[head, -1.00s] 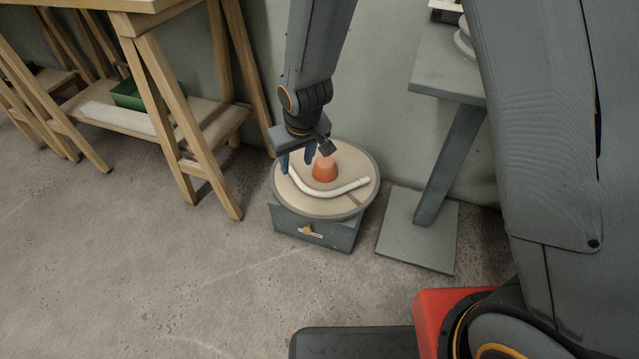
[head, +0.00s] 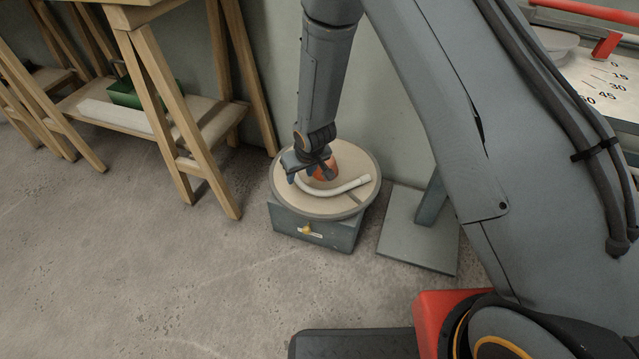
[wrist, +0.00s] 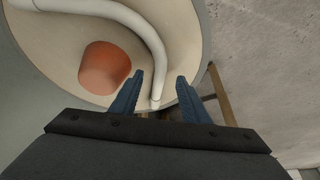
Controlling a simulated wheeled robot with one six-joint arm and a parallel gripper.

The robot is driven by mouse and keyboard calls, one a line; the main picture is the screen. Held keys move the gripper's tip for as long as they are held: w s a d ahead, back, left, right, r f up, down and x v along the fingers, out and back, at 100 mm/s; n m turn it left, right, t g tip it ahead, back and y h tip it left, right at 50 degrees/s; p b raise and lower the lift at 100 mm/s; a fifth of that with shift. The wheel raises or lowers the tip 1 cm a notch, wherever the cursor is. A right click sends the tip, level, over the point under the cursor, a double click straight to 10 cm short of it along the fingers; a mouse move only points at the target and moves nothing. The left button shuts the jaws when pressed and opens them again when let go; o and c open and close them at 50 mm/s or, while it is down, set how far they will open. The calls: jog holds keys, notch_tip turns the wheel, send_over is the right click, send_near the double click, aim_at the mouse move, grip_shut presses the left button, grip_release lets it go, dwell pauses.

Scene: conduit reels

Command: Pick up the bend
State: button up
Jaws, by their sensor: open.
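The bend (head: 338,189) is a white curved tube lying on a round beige turntable (head: 300,207). In the wrist view the bend (wrist: 150,40) curves around an orange cone-like stub, and one end of it lies between my gripper's two blue fingers. My gripper (head: 308,176) is over the left side of the turntable in the head view and hides the bend's left end. In the wrist view my gripper (wrist: 158,90) is open, with a finger on each side of the tube end and a gap to each. Whether the fingertips are level with the tube cannot be told.
The orange stub (head: 350,160) stands in the turntable's middle, beside my gripper. The turntable sits on a grey box (head: 318,232) with a yellow knob. A wooden trestle bench (head: 165,105) stands left, a grey stand base (head: 415,230) right. The floor in front is clear.

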aim_at(299, 179)
jog(key=b+x, duration=0.1)
jog(key=x, duration=0.2)
jog(key=shift+f, duration=0.15)
grip_shut()
